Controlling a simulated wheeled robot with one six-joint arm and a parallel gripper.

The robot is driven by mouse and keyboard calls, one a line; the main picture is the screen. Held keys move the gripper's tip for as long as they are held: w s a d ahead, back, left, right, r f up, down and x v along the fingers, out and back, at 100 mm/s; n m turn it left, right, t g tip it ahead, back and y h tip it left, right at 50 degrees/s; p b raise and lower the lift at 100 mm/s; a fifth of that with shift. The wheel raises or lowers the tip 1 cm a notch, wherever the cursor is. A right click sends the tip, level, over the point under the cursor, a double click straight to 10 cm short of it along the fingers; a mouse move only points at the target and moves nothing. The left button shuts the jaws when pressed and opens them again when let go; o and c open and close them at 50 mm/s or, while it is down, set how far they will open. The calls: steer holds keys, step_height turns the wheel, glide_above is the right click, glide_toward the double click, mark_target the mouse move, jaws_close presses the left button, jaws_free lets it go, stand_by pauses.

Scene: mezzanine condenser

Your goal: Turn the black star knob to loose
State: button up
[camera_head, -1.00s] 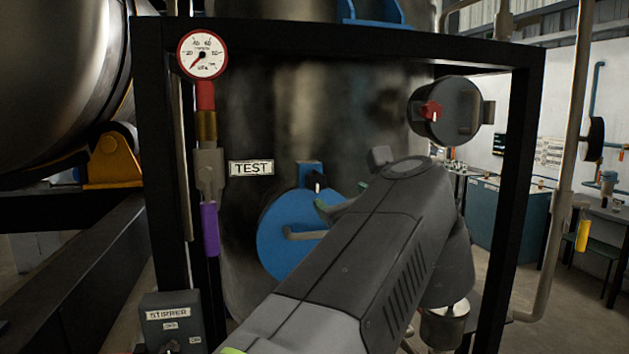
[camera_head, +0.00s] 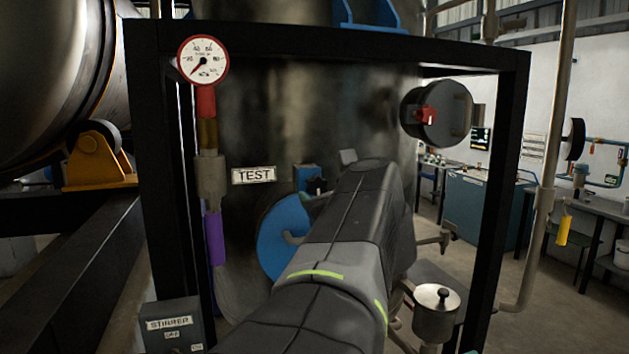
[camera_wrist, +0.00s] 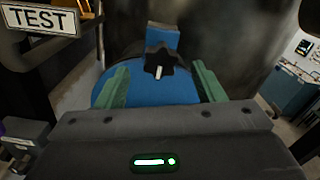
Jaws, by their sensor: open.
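The black star knob (camera_wrist: 158,62) shows in the wrist view, with a white pointer mark on its front. It sits on a blue bracket above a round blue cover (camera_wrist: 185,92) on the dark vessel. My gripper (camera_wrist: 161,80) is open, with one green finger on each side of the knob's lower part and a gap to it on both sides. I cannot tell how far the fingertips are from the knob in depth. In the head view the knob (camera_head: 317,186) is partly hidden behind my arm, and the blue cover (camera_head: 280,240) shows left of the arm.
A black frame (camera_head: 320,38) surrounds the vessel. A pressure gauge (camera_head: 203,61), a TEST label (camera_head: 253,175) and a STIRRER box (camera_head: 170,325) are at the left. A round device with a red knob (camera_head: 427,117) is at the upper right. A metal pot (camera_head: 436,314) stands at the lower right.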

mark_target(318, 187)
steer(key=shift+p+x, duration=0.4)
steer(key=shift+x, duration=2.4)
steer(key=shift+c, duration=0.2)
steer(key=c, duration=0.9)
